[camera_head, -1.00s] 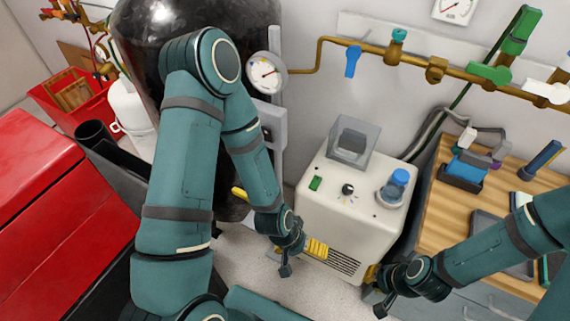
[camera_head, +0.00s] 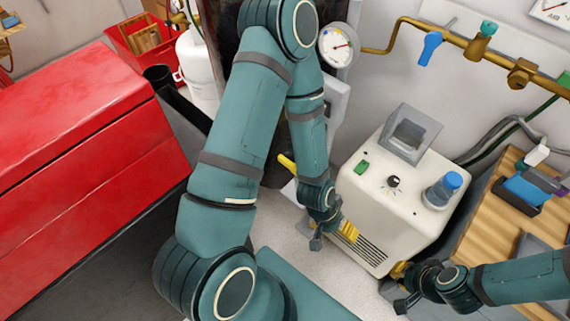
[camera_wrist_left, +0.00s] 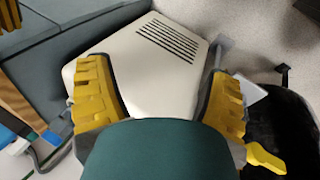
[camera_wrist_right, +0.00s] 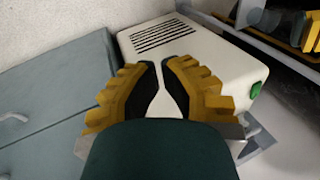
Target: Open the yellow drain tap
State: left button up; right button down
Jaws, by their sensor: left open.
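The yellow drain tap (camera_head: 287,163) shows as a yellow lever low by the dark tank, partly hidden behind my left arm. It also shows at the lower right of the left wrist view (camera_wrist_left: 265,158). My left gripper (camera_head: 345,231) is open and empty, in front of the white machine's vented side. In the left wrist view its fingers (camera_wrist_left: 160,88) are wide apart, with the tap outside them. My right gripper (camera_head: 398,271) is low at the machine's front right corner. In the right wrist view its fingertips (camera_wrist_right: 160,64) are together with nothing held.
The white machine (camera_head: 400,205) stands close to both grippers. A wooden-topped bench (camera_head: 490,222) is on the right and a red cabinet (camera_head: 85,150) on the left. A brass pipe (camera_head: 450,36) with a blue valve runs along the wall. Pale floor shows below the machine.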

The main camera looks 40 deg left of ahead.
pick_arm(q)
jog(key=w+a+n+p, duration=0.2)
jog(key=a, duration=0.1)
jog(key=w+a+r+n+y+p, duration=0.1)
jog(key=w+a+n+p, duration=0.1)
jog(key=a, duration=0.2)
jog(key=w+a+r+n+y+p, duration=0.1)
jog(key=w+a+n+p, duration=0.1)
jog(key=a+p, duration=0.1)
jog(key=shift+w+a+r+g, duration=0.1)
jog(key=shift+a+g, duration=0.3)
jog(key=shift+a, duration=0.15)
jog(key=c, duration=0.4)
jog(key=shift+o, duration=0.2)
jog(key=n+y+p, duration=0.2)
jog(key=n+p, duration=0.5)
jog(key=n, duration=0.2)
send_near(286, 160)
jog(key=shift+g, duration=0.4)
jog(key=f, duration=0.6)
jog(key=f+b, duration=0.1)
jog(key=f, duration=0.3)
jog(key=shift+w+a, duration=0.2)
jog(key=shift+w, duration=0.15)
grip_shut()
